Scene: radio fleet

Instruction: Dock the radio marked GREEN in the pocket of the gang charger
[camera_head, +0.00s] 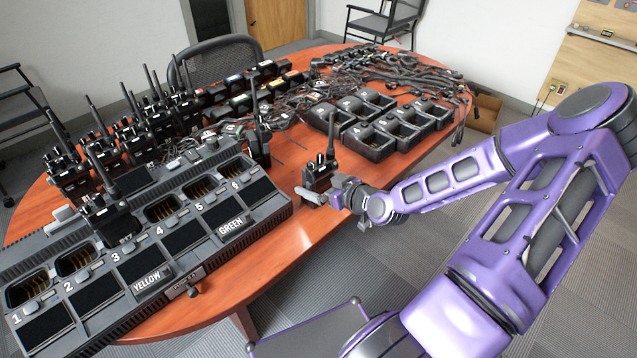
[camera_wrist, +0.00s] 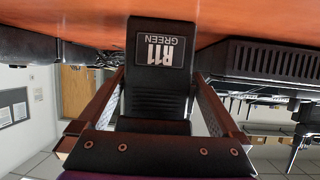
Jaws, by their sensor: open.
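The radio marked R11 GREEN (camera_wrist: 158,88) fills the middle of the wrist view, its label upside down there. In the head view this black radio (camera_head: 318,172) stands upright on the table, right of the charger. My gripper (camera_head: 318,194) is open, low at the radio, with a finger on each side of it; gaps show in the wrist view (camera_wrist: 158,100). The gang charger (camera_head: 255,222) lies along the table's front left. Its GREEN label (camera_head: 234,227) is on the front edge, by about pocket 5 (camera_head: 199,188), which looks empty. A radio (camera_head: 110,220) stands in pocket 3.
Several radios (camera_head: 130,130) stand behind the charger, and one (camera_head: 259,140) stands behind its right end. Single chargers (camera_head: 370,140) and tangled cables (camera_head: 400,75) lie at the back right. Bare table (camera_head: 275,240) lies between charger and front edge.

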